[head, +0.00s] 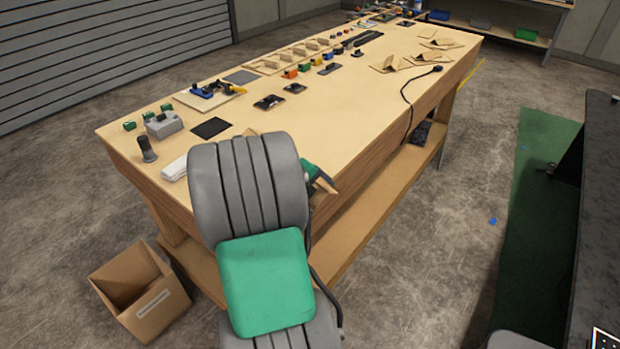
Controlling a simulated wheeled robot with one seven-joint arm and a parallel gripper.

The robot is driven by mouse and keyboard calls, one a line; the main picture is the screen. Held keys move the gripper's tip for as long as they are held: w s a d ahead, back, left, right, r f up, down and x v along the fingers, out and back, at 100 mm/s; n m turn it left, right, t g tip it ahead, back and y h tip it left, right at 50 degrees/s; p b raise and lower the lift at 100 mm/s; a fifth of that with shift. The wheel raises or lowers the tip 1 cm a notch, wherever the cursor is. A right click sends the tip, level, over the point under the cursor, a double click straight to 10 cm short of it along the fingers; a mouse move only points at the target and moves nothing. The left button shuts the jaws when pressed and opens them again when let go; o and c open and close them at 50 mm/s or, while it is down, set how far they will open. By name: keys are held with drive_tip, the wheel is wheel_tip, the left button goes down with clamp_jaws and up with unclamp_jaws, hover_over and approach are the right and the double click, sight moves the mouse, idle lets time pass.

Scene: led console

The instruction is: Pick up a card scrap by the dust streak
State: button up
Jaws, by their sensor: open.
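Several tan card scraps (441,44), some folded up, lie on the far right part of the wooden workbench (345,105). One folded scrap (389,65) is near the black cable, with another (422,59) just to its right. I cannot make out a dust streak on the bench. My grey arm with its green pad rises in front of the near end of the bench. A small green and dark part and a tan edge show beside the arm at the bench's front edge, too covered to identify.
A black cable (404,96) hangs over the bench's front edge. An open cardboard box (140,292) stands on the floor at left. Small parts and tools line the bench's back. A dark table (600,190) stands at right, with open floor (430,240) between.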

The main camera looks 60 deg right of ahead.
drive_tip(key=shift+d+f, duration=0.15)
drive_tip(key=shift+f, duration=0.05)
drive_tip(key=c, duration=1.4)
